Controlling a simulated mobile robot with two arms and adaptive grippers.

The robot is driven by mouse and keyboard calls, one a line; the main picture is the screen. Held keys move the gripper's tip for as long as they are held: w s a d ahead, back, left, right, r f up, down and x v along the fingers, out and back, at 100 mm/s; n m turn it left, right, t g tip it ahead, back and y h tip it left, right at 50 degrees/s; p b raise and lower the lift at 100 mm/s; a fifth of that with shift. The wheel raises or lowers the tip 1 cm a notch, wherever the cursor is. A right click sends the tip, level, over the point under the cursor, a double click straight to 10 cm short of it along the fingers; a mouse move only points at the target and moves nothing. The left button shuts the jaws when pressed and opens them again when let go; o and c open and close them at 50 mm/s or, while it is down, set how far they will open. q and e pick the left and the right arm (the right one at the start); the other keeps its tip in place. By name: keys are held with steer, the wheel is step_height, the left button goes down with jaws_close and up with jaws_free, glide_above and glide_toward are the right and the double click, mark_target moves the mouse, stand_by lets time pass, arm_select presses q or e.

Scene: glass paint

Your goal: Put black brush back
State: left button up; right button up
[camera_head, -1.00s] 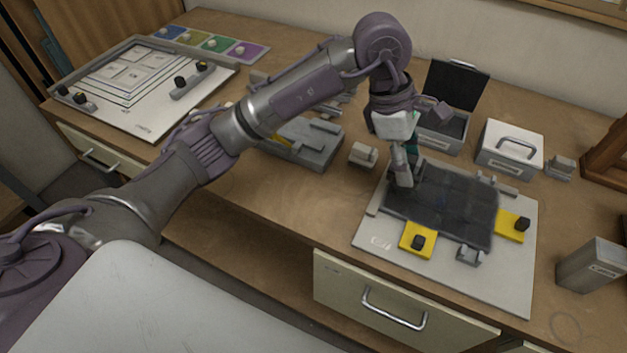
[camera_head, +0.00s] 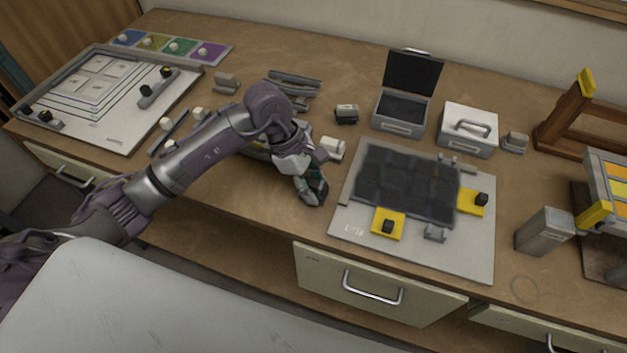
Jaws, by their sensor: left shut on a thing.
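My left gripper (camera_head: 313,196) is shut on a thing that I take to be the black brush. The hand hides most of it, so its shape and tip cannot be made out. The gripper is just left of the white board (camera_head: 347,222) that bears the dark glass panel (camera_head: 410,185), low near the front edge of the table. My right gripper is not in view.
A small white block (camera_head: 332,148) stands close behind the gripper. An open grey box (camera_head: 399,112) and a closed one (camera_head: 468,128) stand at the back. Yellow clamps (camera_head: 381,228) hold the panel. A framed white board (camera_head: 110,128) lies at the left. Bare table (camera_head: 235,197) is in front of the forearm.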

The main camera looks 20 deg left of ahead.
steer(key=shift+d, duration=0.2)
arm_select(q)
steer(key=shift+f+b, duration=0.2)
steer(key=shift+b, duration=0.15)
steer(key=o, duration=1.1)
steer(key=shift+r, duration=0.1)
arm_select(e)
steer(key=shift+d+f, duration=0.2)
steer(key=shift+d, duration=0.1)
arm_select(q)
steer(key=shift+r, duration=0.3)
steer(key=b+v, duration=0.2)
steer(key=v, duration=0.9)
steer(key=shift+a+r, duration=0.15)
steer(key=shift+r, duration=0.2)
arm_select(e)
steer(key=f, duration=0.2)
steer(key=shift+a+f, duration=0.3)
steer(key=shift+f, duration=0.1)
